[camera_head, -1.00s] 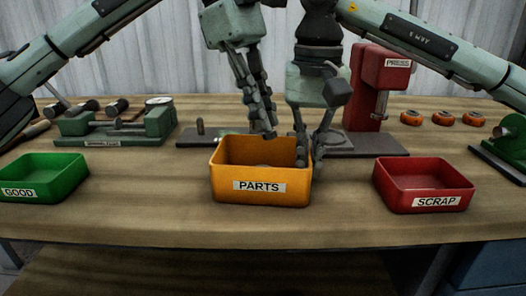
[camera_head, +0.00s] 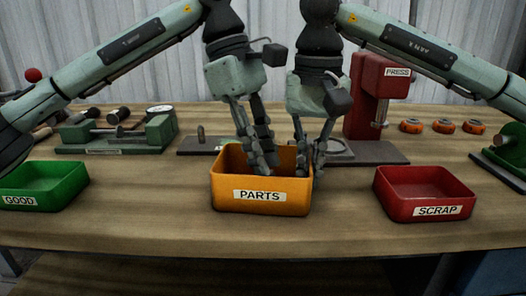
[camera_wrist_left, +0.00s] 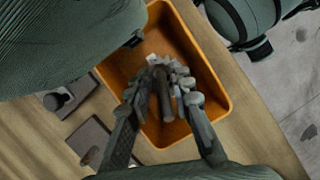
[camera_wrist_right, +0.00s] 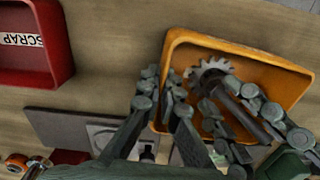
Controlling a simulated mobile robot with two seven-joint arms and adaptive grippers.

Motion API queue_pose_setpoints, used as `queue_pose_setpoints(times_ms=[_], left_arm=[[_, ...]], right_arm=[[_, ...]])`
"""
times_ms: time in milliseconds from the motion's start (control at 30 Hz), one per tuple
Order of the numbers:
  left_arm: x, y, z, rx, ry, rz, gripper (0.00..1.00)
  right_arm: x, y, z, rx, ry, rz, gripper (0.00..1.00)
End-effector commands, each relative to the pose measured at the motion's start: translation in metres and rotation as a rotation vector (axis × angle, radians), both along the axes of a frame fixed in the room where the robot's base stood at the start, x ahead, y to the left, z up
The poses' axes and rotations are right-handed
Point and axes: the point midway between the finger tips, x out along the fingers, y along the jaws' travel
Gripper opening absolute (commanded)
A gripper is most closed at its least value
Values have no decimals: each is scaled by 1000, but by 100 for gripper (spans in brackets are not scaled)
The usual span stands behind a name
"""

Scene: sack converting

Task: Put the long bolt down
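The long bolt is a dark grey rod, seen in the left wrist view (camera_wrist_left: 164,95) and slanting in the right wrist view (camera_wrist_right: 240,106). My left gripper (camera_head: 264,160) points down into the orange PARTS bin (camera_head: 259,195); its fingers lie on both sides of the bolt and appear closed on it. A toothed gear (camera_wrist_right: 208,72) is by the bolt's far end inside the bin; whether they touch is unclear. My right gripper (camera_head: 309,165) is at the bin's right wall, one finger inside and one outside, and appears closed on it. The bin's front wall hides the bolt from the head view.
A green GOOD bin (camera_head: 43,187) stands at left and a red SCRAP bin (camera_head: 424,194) at right. A red press (camera_head: 372,95) stands behind my right gripper. A green fixture (camera_head: 115,133) is at back left. Bare tabletop separates the bins.

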Motion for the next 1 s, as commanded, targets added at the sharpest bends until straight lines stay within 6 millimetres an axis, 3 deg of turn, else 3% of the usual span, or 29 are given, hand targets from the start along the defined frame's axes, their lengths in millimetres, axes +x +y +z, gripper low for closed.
queue_pose_setpoints(times_ms=[433,800,1000], left_arm=[[1,1,9,-1,-1,2,30],[13,23,80,0,-3,2,30],[18,33,108,0,-1,1,30]], right_arm=[[0,0,1,1,-1,0,0],[0,0,1,1,-1,0,0],[0,0,1,1,-1,0,0]])
